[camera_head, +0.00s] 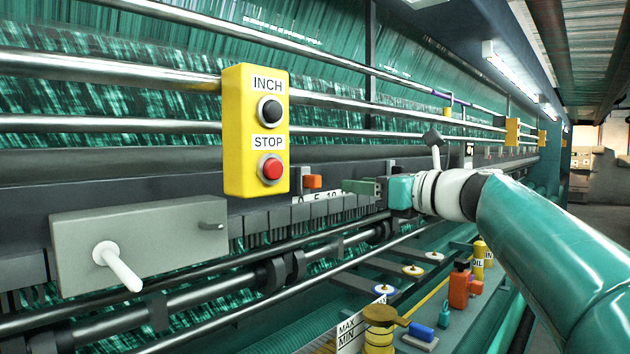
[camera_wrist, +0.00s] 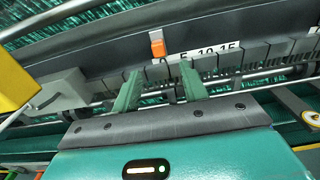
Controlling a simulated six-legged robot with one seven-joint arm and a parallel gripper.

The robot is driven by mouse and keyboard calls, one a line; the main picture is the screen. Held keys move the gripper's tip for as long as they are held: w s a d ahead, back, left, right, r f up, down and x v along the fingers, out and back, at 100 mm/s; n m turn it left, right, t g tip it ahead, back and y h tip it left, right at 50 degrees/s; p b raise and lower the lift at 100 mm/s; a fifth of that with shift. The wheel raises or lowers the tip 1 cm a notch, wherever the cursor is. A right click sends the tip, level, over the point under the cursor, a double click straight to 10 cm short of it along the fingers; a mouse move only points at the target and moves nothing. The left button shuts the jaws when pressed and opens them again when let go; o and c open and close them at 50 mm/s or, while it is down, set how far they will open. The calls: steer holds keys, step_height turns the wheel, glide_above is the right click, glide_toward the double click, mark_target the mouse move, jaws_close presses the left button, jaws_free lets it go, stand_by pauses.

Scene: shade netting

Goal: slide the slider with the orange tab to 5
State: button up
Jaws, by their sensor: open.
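The slider's orange tab (camera_head: 313,181) sticks out of the dark machine rail just right of the yellow button box. In the head view, part of the scale (camera_head: 318,195) shows below the tab. My gripper (camera_head: 357,187) is right of the tab in the head view. In the wrist view its two green fingers (camera_wrist: 160,82) are apart and empty, below the tab and not touching it.
A yellow INCH/STOP box (camera_head: 255,131) juts out left of the tab. A grey box with a white lever (camera_head: 138,246) is farther left. A dark knobbed lever (camera_head: 433,142) stands above my wrist.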

mark_target(318, 181)
steer(key=x, duration=1.2)
steer(key=shift+a, duration=0.3)
steer(key=shift+f, duration=0.1)
jaws_close()
